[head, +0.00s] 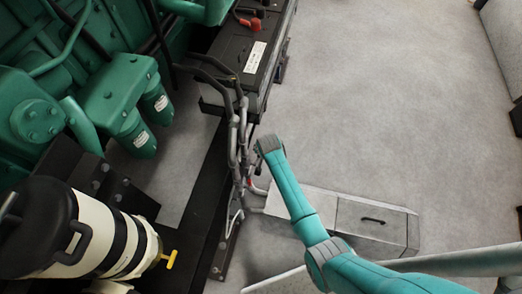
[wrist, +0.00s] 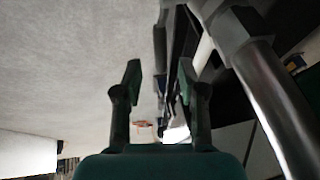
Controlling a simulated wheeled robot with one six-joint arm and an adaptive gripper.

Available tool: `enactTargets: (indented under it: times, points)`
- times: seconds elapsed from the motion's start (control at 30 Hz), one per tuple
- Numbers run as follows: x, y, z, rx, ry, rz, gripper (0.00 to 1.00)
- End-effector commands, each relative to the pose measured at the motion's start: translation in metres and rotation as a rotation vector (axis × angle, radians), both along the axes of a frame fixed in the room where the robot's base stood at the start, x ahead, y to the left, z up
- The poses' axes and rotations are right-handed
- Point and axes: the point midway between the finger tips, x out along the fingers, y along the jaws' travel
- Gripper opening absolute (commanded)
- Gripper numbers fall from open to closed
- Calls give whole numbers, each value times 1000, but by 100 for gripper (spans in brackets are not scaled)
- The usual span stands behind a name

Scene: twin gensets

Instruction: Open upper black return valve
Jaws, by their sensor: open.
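My gripper (wrist: 159,78) is open and empty in the wrist view, its two dark fingers apart with pale floor and dark parts beyond. In the head view my teal arm reaches up to the grey pipes (head: 243,130) beside the engine frame; its fingers cannot be made out there. I cannot pick out the upper black return valve for certain. In the wrist view a large grey pipe with a hex fitting (wrist: 237,32) is close on the right, and a small reddish thing (wrist: 145,123) lies beyond the fingers.
A green engine (head: 60,90) fills the left. A black battery (head: 245,50) stands above the pipes. A cream canister (head: 90,235) with a yellow handle (head: 172,257) is at lower left. A grey box (head: 365,220) sits beside my arm. The floor (head: 400,100) at right is clear.

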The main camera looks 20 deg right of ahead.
Motion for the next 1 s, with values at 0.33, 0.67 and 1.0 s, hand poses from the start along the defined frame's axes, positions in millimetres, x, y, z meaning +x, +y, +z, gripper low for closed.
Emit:
enactTargets:
  times: [0.33,0.67,1.0]
  points:
    - [17,-2,-35,0,-1,0,41]
    - [20,-2,-42,0,-2,0,41]
    - [20,-2,-42,0,-1,0,0]
